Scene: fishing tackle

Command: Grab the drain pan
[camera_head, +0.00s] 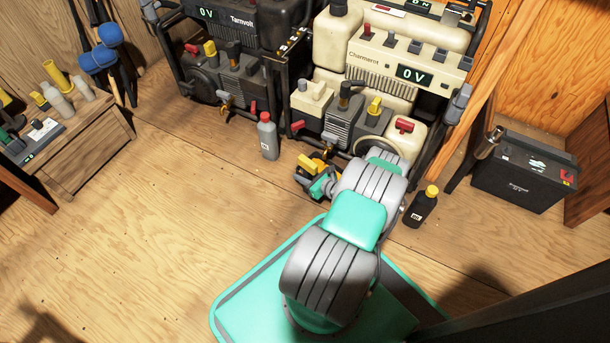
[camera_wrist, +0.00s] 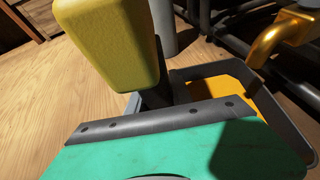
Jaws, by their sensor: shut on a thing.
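The drain pan (camera_wrist: 285,112) is a small dark grey tray with an orange inside, low on the floor in the wrist view. A yellow block (camera_wrist: 108,45) on a dark stem rises beside the pan in the wrist view. My gripper (camera_head: 325,186) is shut on the pan. Its teal body with a dark strip covers the near side of the pan, and the fingertips' contact is hidden.
A brass spout (camera_wrist: 282,35) hangs close over the pan. The cream generator (camera_head: 385,75) stands behind it. A grey red-capped bottle (camera_head: 267,138) is on the left, a black yellow-capped bottle (camera_head: 422,207) on the right. Open plank floor (camera_head: 150,235) lies left.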

